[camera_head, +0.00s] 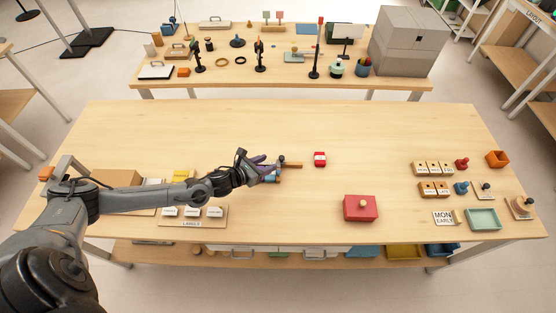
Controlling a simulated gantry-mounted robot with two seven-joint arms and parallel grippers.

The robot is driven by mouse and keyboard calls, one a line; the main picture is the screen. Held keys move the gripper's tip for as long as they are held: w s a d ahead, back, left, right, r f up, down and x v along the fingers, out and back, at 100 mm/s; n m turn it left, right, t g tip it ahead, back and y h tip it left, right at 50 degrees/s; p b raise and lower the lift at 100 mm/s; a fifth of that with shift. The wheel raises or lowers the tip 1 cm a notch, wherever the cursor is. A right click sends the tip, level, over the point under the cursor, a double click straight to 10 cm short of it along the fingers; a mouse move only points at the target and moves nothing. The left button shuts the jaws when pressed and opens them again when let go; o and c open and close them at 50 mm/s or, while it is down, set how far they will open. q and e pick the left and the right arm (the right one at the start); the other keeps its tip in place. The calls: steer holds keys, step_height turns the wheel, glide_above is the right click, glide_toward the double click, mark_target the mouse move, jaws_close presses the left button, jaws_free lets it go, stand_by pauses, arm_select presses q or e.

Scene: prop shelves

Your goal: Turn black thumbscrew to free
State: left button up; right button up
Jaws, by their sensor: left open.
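My left gripper (268,168) reaches in from the left and is open, its fingertips at a small fixture near the middle of the near table. The fixture shows a wooden bar (293,164) sticking out to the right and a blue part (272,179) below the fingers. A small dark upright piece (283,159) on the bar may be the black thumbscrew, but it is too small to tell. The gripper hides the fixture's left part. I cannot tell whether the fingers touch it. My right gripper is not in view.
A red-and-white block (320,159) stands right of the fixture. A red box with a knob (361,208) lies nearer. Label holders (193,214) sit under my left arm. Labelled blocks, stamps and a green tray (483,219) fill the right end. The table's middle back is clear.

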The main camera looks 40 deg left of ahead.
mark_target(281, 158)
arm_select(q)
steer(key=x, duration=0.6)
steer(key=shift+w+d+f+b, duration=0.1)
steer(key=shift+w+d+b, duration=0.05)
steer(key=shift+w+b, duration=0.2)
jaws_close()
